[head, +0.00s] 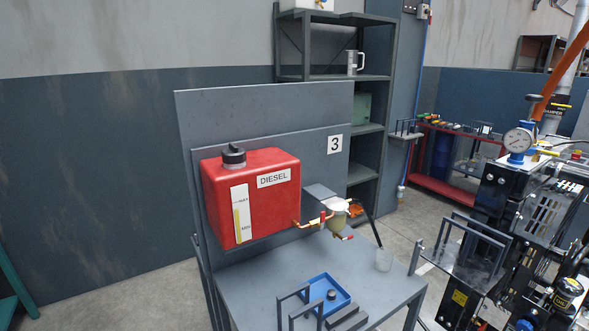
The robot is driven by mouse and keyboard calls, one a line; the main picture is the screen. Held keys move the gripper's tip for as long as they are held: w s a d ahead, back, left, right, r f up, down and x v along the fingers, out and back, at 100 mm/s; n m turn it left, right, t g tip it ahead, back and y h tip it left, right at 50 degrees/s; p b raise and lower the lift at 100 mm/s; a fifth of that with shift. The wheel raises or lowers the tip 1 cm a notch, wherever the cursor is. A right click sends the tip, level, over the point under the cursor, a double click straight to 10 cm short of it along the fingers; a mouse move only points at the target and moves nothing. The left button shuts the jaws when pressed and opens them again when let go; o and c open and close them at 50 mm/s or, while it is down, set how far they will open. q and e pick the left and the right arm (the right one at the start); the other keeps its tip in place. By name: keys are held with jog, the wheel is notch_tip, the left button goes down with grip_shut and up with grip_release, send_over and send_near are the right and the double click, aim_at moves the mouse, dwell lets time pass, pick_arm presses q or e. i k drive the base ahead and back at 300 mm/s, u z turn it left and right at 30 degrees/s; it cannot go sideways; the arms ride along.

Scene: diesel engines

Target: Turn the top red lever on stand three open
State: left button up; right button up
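Stand three (265,105) is a grey metal stand in the middle of the head view, marked by a white plate with a black 3 (335,144). A red diesel tank (250,195) with a black cap is mounted on its back panel. A brass pipe (308,224) leaves the tank's lower right side. The top red lever (323,218) is small and sits on this pipe, beside a greenish filter bowl (338,222). A second small red lever (344,237) is lower, under the bowl. The levers' exact angles are too small to tell. Neither of my grippers is in view.
A black engine rig (520,210) with a gauge stands to the right. Shelving (365,75) rises behind. Floor shows between stand and rig.

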aim_at(322, 215)
jog(key=u, duration=3.3)
jog(key=k, duration=1.7)
jog(key=z, duration=2.3)
